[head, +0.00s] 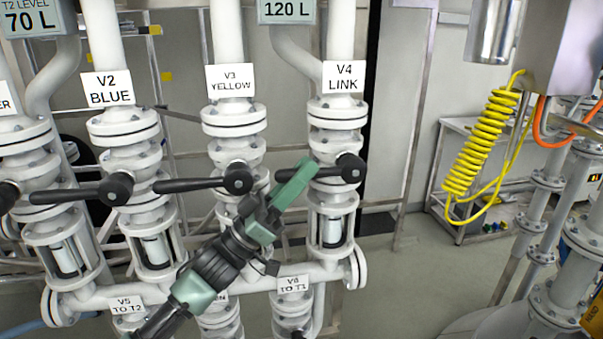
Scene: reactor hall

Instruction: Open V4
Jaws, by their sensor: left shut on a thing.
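The V4 valve (337,140) is a white flanged valve under a sign reading "V4 LINK" (344,77). Its black lever handle (334,172) points left from a round black hub at the valve's right, lying about level across the pipe. My left gripper (297,180), with green fingers, comes up from the lower left and is shut on the V4 handle near its left end. My right gripper is not in view.
A lower pipe (130,291) runs beneath. A yellow coiled hose (484,135) hangs at the right. Floor right of V4 is clear.

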